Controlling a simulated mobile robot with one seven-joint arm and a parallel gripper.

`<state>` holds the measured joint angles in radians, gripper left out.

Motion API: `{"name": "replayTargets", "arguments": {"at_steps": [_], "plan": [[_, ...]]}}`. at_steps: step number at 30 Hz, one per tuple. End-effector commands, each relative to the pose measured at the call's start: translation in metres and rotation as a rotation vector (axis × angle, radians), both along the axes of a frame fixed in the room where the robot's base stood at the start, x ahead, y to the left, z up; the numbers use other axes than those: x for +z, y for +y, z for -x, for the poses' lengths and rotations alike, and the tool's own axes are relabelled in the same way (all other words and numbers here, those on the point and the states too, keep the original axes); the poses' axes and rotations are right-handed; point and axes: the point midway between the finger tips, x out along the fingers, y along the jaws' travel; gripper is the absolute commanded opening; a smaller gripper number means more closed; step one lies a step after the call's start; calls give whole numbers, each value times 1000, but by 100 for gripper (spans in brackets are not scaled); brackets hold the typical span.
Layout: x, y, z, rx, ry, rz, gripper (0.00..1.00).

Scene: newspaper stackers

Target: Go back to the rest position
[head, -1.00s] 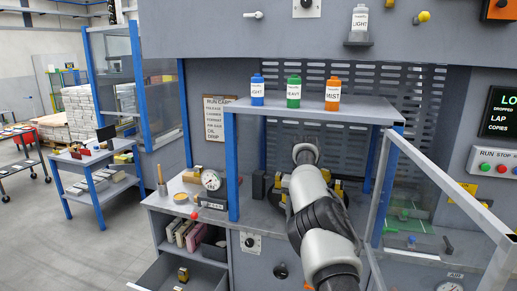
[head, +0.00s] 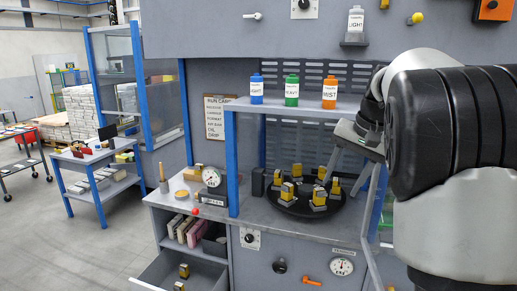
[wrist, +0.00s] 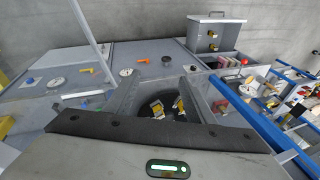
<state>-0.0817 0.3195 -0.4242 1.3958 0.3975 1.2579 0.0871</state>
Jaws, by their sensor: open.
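My gripper (head: 348,172) is at the right in the head view, on the raised arm, with its two fingers pointing down and left. The fingers are apart and nothing is between them. In the wrist view my gripper (wrist: 160,92) also shows with spread, empty fingers. It is to the right of and above a black round turntable (head: 281,197) that carries several yellow and dark blocks (head: 287,192). The wrist view shows part of the turntable between the fingers.
A shelf (head: 240,104) above the bench holds a blue bottle (head: 257,92), a green bottle (head: 291,93) and an orange bottle (head: 329,95). A dial gauge (head: 211,177) stands left of the turntable. An open drawer (head: 160,276) is at lower left. The floor at left has free room.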

Motion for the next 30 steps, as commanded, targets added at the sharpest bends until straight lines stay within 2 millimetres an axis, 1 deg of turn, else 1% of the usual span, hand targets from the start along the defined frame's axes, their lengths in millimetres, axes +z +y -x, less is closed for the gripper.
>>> {"name": "replayTargets", "arguments": {"at_steps": [1, 2, 3, 5, 6, 7, 10, 12, 15, 18, 21, 24, 30], "plan": [[12, 7, 26, 20, -24, -7, 50], [15, 11, 41, 35, -34, -6, 50], [19, 17, 60, 55, -49, -1, 50], [23, 26, 90, 90, -72, 13, 50], [23, 33, 111, 116, -88, 26, 50], [23, 38, 126, 137, -101, 40, 50], [15, 53, 176, 209, -143, 95, 50], [5, 62, 209, 259, -173, 144, 50], [-13, 70, 248, 323, -208, 220, 50], [-31, 73, 274, 368, -234, 284, 50], [-42, 73, 289, 394, -248, 327, 50], [-48, 72, 296, 407, -253, 348, 50], [-49, 72, 296, 408, -252, 349, 50]]}}
